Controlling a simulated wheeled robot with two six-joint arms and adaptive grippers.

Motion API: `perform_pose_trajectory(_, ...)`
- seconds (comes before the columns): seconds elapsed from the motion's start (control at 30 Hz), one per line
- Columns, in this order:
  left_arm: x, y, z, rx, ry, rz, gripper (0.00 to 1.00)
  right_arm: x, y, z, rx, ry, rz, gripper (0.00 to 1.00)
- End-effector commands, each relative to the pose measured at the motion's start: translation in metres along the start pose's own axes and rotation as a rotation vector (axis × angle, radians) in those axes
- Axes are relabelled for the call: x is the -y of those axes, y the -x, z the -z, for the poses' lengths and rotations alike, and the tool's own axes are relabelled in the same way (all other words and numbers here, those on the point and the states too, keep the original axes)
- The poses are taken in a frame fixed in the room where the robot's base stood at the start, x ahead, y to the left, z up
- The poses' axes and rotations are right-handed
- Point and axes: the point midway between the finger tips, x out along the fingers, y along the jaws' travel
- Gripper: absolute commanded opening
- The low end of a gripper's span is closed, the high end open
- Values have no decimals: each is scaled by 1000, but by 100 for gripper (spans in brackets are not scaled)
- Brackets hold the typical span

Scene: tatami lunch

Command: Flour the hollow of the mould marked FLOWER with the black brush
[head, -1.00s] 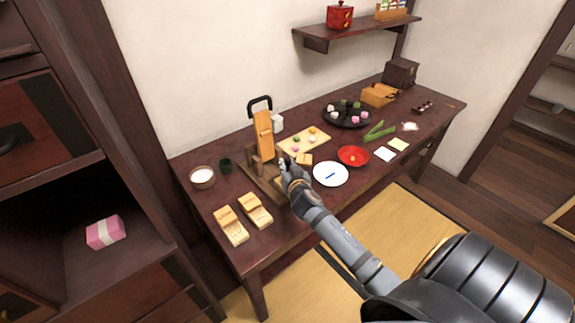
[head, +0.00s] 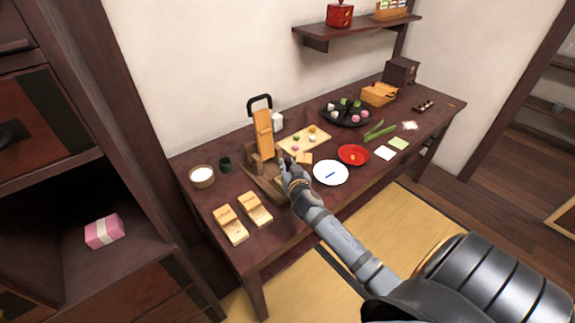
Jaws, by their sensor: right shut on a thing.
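Two pale wooden moulds, a left one (head: 230,225) and a right one (head: 255,209), lie side by side on the table's front left. Their markings are too small to read, so I cannot tell which is marked FLOWER. A bowl of white powder (head: 202,175) stands behind them at the left. My right gripper (head: 288,167) is over the wooden tray area, right of the moulds and apart from them. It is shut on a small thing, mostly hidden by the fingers. I cannot make out the black brush for certain. My left gripper is out of view.
An upright wooden piece with a black handle (head: 263,132) stands just behind my right gripper. A dark cup (head: 225,165) is near the powder bowl. A white plate (head: 331,173) and a red dish (head: 354,155) lie to the right. The table front between moulds and plate has free room.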

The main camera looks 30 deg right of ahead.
Motion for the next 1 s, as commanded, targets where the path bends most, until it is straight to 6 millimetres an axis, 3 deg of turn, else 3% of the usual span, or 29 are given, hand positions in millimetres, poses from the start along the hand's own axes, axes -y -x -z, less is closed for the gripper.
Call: perform_pose_trajectory(1.0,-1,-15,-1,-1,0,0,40,-2,-4,-16,0,0,0,0)
